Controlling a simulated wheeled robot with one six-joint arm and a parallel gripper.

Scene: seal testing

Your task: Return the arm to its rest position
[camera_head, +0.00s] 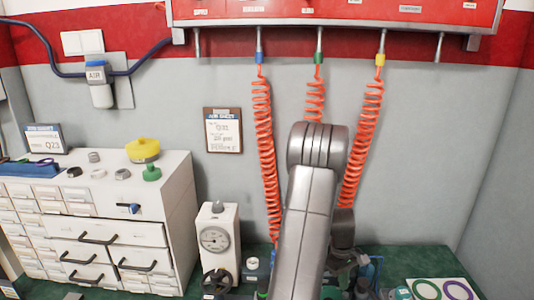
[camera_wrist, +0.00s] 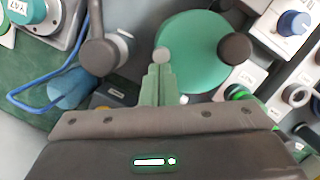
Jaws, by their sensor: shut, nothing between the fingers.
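My arm (camera_head: 305,215) rises from the bottom of the head view, in front of the wall and the hanging hoses, and bends at a rounded grey joint. Its far end is hidden or hard to make out behind the nearer link. In the wrist view my gripper (camera_wrist: 159,82) points away with its two slim fingers together and nothing seen between them. A large green round part (camera_wrist: 195,50) lies beyond the fingertips; I cannot tell the exact gap.
Coiled orange hoses (camera_head: 265,150) hang from the red panel (camera_head: 335,12). A white drawer cabinet (camera_head: 178,200) stands left, a gauge unit (camera_head: 215,242) beside it. A green bench (camera_head: 395,258) runs below. A blue cable (camera_wrist: 45,104) curves at left in the wrist view.

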